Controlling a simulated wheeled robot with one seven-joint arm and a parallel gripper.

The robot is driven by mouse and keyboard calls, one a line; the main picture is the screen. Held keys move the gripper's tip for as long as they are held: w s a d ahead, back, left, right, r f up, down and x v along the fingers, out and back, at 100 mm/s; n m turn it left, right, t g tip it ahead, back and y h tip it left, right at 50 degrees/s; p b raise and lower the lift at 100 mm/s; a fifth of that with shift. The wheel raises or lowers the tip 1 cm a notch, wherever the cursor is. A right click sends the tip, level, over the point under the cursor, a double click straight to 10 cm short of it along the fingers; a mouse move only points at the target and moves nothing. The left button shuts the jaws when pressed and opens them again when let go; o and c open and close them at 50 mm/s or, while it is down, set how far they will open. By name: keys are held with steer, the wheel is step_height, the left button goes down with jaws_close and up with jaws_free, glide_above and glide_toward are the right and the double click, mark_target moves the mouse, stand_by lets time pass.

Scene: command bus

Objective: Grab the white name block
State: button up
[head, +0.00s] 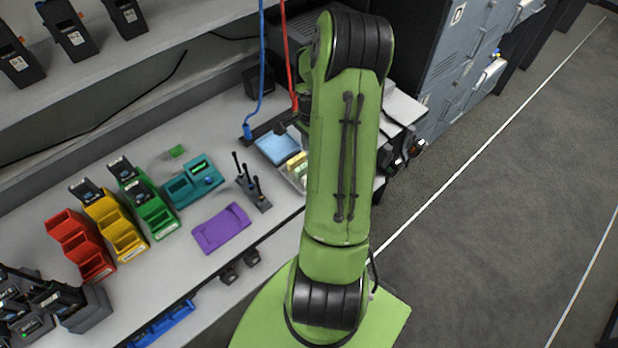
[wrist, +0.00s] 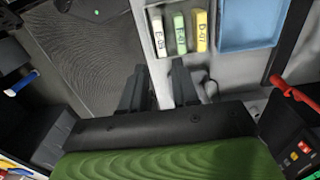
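The white name block (wrist: 158,33), with a dark label, lies in a pale tray (wrist: 152,70) in the wrist view. It is leftmost in a row, beside a green block (wrist: 180,33) and a yellow block (wrist: 201,31). My gripper (wrist: 160,68) has its two dark fingers apart with nothing between them. In the picture the fingertips are just below the row, apart from the blocks. In the head view my green arm covers much of the tray area; the yellow block (head: 297,159) shows, but I cannot make out the white one.
A blue tray (wrist: 250,24) lies right of the blocks; it also shows in the head view (head: 277,147). Red and blue hanging cables (head: 291,60) are close to my arm. Coloured bins (head: 120,235) and a purple tray (head: 221,229) stand along the bench. Open floor is at right.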

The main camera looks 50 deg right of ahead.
step_height(320, 180, down, 11)
steer(key=shift+w+a+f+b, duration=0.1)
steer(key=shift+a+b, duration=0.05)
steer(key=shift+b, duration=0.2)
jaws_close()
